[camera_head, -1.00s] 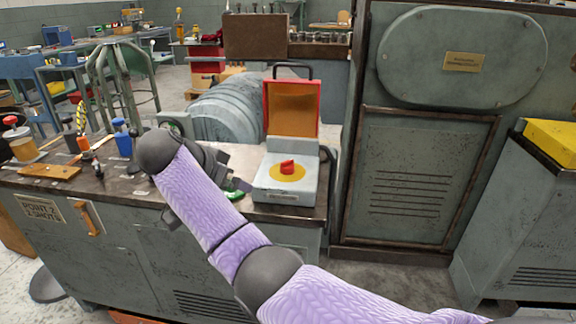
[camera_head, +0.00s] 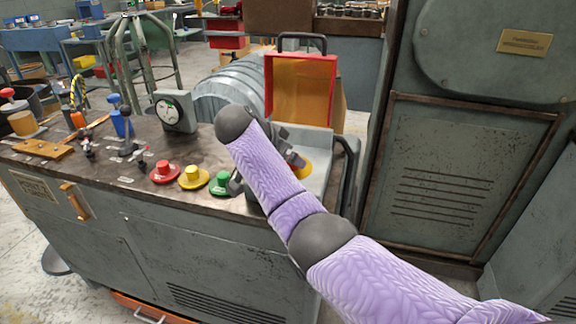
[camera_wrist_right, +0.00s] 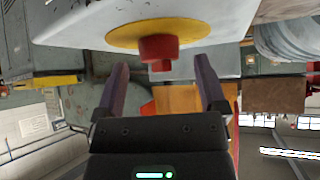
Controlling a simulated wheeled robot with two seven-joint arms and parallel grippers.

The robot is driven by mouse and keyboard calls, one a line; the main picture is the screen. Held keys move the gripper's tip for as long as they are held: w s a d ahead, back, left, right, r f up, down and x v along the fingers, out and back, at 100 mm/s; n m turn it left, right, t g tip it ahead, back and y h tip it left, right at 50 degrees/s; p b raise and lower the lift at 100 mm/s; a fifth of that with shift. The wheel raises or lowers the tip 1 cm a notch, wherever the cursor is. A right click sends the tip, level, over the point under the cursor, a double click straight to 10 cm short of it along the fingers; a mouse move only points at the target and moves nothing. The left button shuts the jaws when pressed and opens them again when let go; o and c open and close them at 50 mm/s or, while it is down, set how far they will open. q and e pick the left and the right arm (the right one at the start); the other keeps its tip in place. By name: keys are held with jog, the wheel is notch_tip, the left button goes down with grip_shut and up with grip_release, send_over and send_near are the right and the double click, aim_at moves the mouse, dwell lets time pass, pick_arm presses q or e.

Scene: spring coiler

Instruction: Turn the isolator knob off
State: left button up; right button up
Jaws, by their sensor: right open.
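The isolator is a pale grey box (camera_head: 318,185) at the right end of the bench, with its red-framed lid (camera_head: 300,90) standing open. Its yellow disc (camera_head: 304,170) is partly hidden by my right arm in the head view. The red knob (camera_wrist_right: 158,48) shows on the yellow disc (camera_wrist_right: 125,36) in the right wrist view. My right gripper (camera_wrist_right: 163,75) is open, its fingers apart on either side of the knob's line and empty. The knob appears just beyond the fingertips; contact cannot be told. My left gripper is not in view.
Red (camera_head: 164,172), yellow (camera_head: 193,177) and green (camera_head: 222,183) buttons sit on the bench top left of my arm. A gauge (camera_head: 175,110) and levers (camera_head: 122,125) stand farther left. A tall grey cabinet (camera_head: 465,170) stands to the right.

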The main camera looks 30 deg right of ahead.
jog(key=shift+x, duration=0.75)
jog(key=shift+d+f, duration=0.1)
jog(key=shift+c, duration=0.3)
